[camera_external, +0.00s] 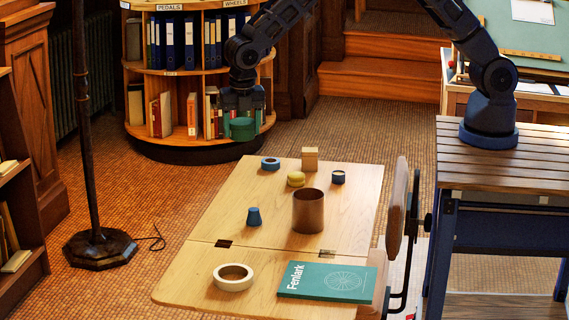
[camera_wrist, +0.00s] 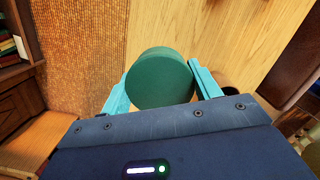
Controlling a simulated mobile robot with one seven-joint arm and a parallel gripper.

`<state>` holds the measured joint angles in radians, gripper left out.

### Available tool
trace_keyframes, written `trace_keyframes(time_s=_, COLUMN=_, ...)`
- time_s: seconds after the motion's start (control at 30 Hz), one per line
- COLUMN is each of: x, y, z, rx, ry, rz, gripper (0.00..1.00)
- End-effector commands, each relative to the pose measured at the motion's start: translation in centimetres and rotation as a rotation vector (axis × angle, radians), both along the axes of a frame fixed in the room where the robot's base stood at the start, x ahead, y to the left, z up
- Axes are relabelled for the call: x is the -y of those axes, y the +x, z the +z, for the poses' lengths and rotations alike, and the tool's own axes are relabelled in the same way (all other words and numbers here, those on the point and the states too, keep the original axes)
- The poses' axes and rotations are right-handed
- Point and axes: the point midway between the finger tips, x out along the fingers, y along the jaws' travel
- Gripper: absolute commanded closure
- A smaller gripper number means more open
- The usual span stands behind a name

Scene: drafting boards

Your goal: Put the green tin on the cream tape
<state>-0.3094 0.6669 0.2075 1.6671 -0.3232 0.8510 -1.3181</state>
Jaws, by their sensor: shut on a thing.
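The green tin (camera_external: 242,129) is a short round tin held in my gripper (camera_external: 243,112), above the far left edge of the drafting board. In the wrist view the tin (camera_wrist: 161,79) sits between the two light-blue fingers of my gripper (camera_wrist: 160,88), which are shut on it. The cream tape (camera_external: 233,277) is a ring lying flat on the near left part of the board (camera_external: 200,262), well apart from the tin. Its top is bare. I cannot make out the tape in the wrist view.
A brown cylinder (camera_external: 308,211) stands mid-board. Around it are a blue cone-like piece (camera_external: 254,217), a yellow item (camera_external: 296,179), a blue ring (camera_external: 270,164), a wooden block (camera_external: 310,158) and a small dark cup (camera_external: 338,177). A green book (camera_external: 327,282) lies right of the tape.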

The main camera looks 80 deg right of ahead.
Motion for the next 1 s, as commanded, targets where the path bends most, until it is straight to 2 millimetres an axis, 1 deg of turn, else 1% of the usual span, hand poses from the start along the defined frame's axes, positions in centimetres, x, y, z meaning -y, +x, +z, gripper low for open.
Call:
trace_keyframes(time_s=0.03, x=-2.6, y=0.1, z=0.1, rx=0.0, ry=0.003, rz=0.078, gripper=0.64)
trace_keyframes(time_s=0.07, x=-3.9, y=0.2, z=0.1, rx=-0.001, ry=0.004, rz=0.126, gripper=0.64)
trace_keyframes(time_s=0.1, x=-5.7, y=0.3, z=0.2, rx=-0.001, ry=0.006, rz=0.19, gripper=0.64)
trace_keyframes(time_s=0.17, x=-8.3, y=0.4, z=0.4, rx=-0.002, ry=0.006, rz=0.284, gripper=0.64)
trace_keyframes(time_s=0.2, x=-10.1, y=0.3, z=0.4, rx=-0.004, ry=0.007, rz=0.348, gripper=0.64)
trace_keyframes(time_s=0.27, x=-12.7, y=0.2, z=0.6, rx=-0.003, ry=0.008, rz=0.444, gripper=0.64)
trace_keyframes(time_s=0.3, x=-14.5, y=0.0, z=0.7, rx=-0.004, ry=0.008, rz=0.505, gripper=0.64)
trace_keyframes(time_s=0.37, x=-17.1, y=-0.3, z=0.9, rx=-0.003, ry=0.008, rz=0.598, gripper=0.64)
trace_keyframes(time_s=0.4, x=-18.8, y=-0.6, z=0.9, rx=-0.004, ry=0.009, rz=0.661, gripper=0.64)
trace_keyframes(time_s=0.47, x=-21.4, y=-1.1, z=1.1, rx=-0.003, ry=0.01, rz=0.753, gripper=0.64)
trace_keyframes(time_s=0.5, x=-23.2, y=-1.5, z=1.2, rx=-0.003, ry=0.009, rz=0.814, gripper=0.64)
trace_keyframes(time_s=0.7, x=-31.2, y=-3.8, z=1.7, rx=0.002, ry=0.006, rz=1.108, gripper=0.64)
trace_keyframes(time_s=0.8, x=-34.3, y=-5.1, z=1.9, rx=0.005, ry=0.004, rz=1.227, gripper=0.64)
trace_keyframes(time_s=0.83, x=-35.1, y=-5.4, z=2.0, rx=0.006, ry=0.004, rz=1.257, gripper=0.64)
trace_keyframes(time_s=0.9, x=-36.5, y=-6.0, z=2.1, rx=0.006, ry=0.001, rz=1.316, gripper=0.64)
trace_keyframes(time_s=1.0, x=-37.9, y=-6.6, z=2.2, rx=0.009, ry=0.0, rz=1.372, gripper=0.64)
